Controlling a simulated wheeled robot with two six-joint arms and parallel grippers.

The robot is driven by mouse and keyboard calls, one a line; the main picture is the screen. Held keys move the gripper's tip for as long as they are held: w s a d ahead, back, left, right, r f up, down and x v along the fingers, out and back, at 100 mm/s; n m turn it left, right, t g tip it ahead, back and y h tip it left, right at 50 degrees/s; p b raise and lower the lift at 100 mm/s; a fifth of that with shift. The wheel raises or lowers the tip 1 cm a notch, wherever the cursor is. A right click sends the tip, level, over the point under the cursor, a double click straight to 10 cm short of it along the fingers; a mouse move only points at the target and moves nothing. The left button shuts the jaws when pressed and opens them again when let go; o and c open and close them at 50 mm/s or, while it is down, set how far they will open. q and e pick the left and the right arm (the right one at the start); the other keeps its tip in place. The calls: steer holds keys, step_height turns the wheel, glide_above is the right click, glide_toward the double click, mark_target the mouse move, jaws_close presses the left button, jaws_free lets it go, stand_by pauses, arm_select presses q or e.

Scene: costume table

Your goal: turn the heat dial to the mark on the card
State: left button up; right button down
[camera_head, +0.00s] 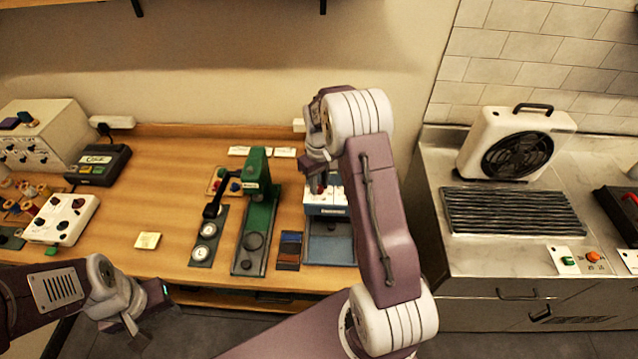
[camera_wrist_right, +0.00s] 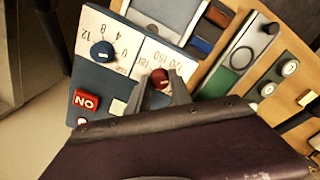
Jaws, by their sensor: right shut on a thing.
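The heat dial is likely the small red knob (camera_wrist_right: 159,76) on the front of a blue and white machine. Its scale shows 120, 150 and 180. The machine (camera_head: 328,209) stands at the right end of the wooden table. My right gripper (camera_head: 318,184) is at its top; in the right wrist view its fingertips (camera_wrist_right: 159,84) are shut on the red knob. The knob's pointer is not clear.
A blue knob (camera_wrist_right: 102,50) and a red button (camera_wrist_right: 86,101) are beside the red knob. A green press (camera_head: 258,205) and colour swatches (camera_head: 289,250) stand left of the machine. White cards (camera_head: 285,152) lie behind. A fan (camera_head: 515,145) is on the right counter.

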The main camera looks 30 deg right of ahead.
mark_target(319, 187)
steer(key=n, duration=0.5)
steer(key=shift+n, duration=0.7)
steer(key=c, duration=1.1)
jaws_free()
steer(key=shift+c, duration=0.2)
step_height(319, 187, up, 9)
steer(key=b, duration=0.1)
steer(key=shift+b, duration=0.35)
steer(key=shift+a, duration=0.1)
